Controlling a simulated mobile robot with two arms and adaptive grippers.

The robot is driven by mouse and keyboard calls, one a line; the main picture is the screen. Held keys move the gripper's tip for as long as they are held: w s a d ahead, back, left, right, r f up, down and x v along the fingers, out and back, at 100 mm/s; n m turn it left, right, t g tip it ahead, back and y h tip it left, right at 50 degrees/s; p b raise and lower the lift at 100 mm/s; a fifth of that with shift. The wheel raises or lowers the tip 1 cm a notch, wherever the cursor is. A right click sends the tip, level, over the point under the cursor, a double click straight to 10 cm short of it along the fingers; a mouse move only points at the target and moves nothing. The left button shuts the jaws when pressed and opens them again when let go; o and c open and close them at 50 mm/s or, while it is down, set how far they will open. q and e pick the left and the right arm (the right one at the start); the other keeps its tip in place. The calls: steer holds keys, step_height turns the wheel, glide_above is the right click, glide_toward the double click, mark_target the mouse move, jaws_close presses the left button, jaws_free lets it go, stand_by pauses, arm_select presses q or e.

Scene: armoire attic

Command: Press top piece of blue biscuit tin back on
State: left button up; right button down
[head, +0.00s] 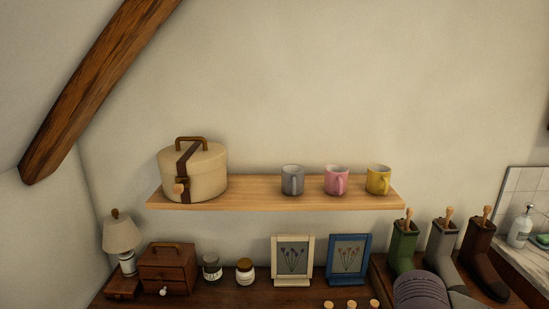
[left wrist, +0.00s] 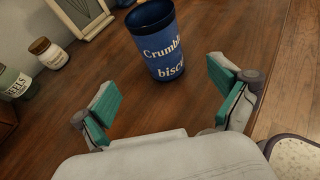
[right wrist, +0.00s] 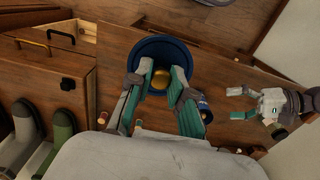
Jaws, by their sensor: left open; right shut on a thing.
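The blue biscuit tin (left wrist: 160,45) with white lettering stands on the brown wooden surface in the left wrist view. My left gripper (left wrist: 163,80) is open and empty, its fingers pointing toward the tin but apart from it. In the right wrist view my right gripper (right wrist: 157,77) is shut on the golden knob of the round blue lid (right wrist: 149,48). A small part of the tin (right wrist: 204,108) shows beside the right finger, and my left gripper (right wrist: 245,103) is farther right. Whether the lid touches the tin cannot be told. The head view shows neither tin nor lid.
In the left wrist view, jars (left wrist: 48,53) and a pale frame (left wrist: 80,15) stand behind the tin. Boots (right wrist: 62,130) are at the left in the right wrist view. The head view shows a shelf (head: 250,190) with a round box (head: 205,172) and mugs (head: 292,180).

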arm_select(q)
steer(key=b+x, duration=0.4)
steer(key=x, duration=0.5)
steer(key=shift+s+f, duration=0.1)
steer(key=shift+b+x, duration=0.5)
steer(key=shift+x, duration=0.5)
arm_select(e)
steer(key=shift+f, duration=2.65)
arm_select(q)
steer(key=c, duration=1.1)
arm_select(e)
steer(key=shift+w, duration=0.1)
steer(key=w+a+f+m, duration=0.2)
steer(key=w+a+m, duration=0.3)
steer(key=w+a, duration=1.3)
steer(key=shift+a, duration=0.5)
